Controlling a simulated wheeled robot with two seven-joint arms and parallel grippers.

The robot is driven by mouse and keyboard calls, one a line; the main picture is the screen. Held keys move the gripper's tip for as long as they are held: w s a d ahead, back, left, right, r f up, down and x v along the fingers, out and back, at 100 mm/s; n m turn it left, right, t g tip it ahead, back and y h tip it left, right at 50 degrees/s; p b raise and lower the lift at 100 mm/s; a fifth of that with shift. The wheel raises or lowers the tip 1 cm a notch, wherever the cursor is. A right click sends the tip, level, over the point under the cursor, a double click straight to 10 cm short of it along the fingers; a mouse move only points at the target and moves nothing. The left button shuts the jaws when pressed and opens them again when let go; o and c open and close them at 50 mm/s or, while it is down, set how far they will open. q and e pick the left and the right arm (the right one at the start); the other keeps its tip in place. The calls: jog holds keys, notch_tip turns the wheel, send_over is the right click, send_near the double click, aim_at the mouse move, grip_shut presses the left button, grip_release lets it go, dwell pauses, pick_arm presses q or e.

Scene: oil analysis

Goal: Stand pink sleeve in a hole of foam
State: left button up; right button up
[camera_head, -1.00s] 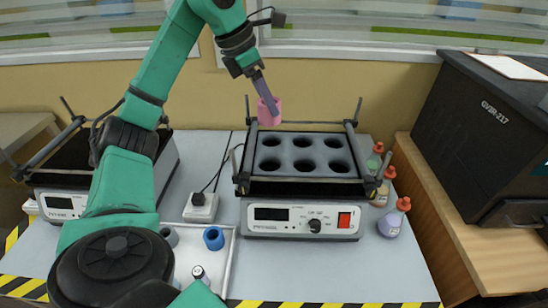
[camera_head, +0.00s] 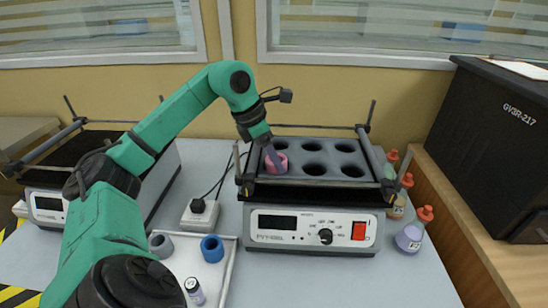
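The pink sleeve (camera_head: 277,162) is low at the front-left hole of the grey foam (camera_head: 314,153), on the shaker with the display and red switch. It looks upright, with its upper part above the foam surface; how deep it sits cannot be told. My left gripper (camera_head: 273,157) reaches down from the upper left, and its fingers are at the sleeve's wall, shut on it as far as I can see. The other foam holes in view are empty. My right gripper is not in view.
Shaker posts and bars (camera_head: 374,150) frame the foam. A white tray (camera_head: 228,260) holds a blue sleeve (camera_head: 212,248), a grey sleeve (camera_head: 161,244) and a small vial (camera_head: 195,291). Flasks with orange caps (camera_head: 409,236) stand right of the shaker. A black box (camera_head: 490,150) is farther right.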

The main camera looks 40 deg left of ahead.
pick_arm(q)
jog(key=o, duration=0.4)
jog(key=shift+r, duration=0.3)
jog(key=p+v, duration=0.3)
jog(key=v, duration=0.8)
jog(key=shift+s+a+r, duration=0.1)
jog(key=shift+a+r, duration=0.05)
jog(key=shift+r, duration=0.15)
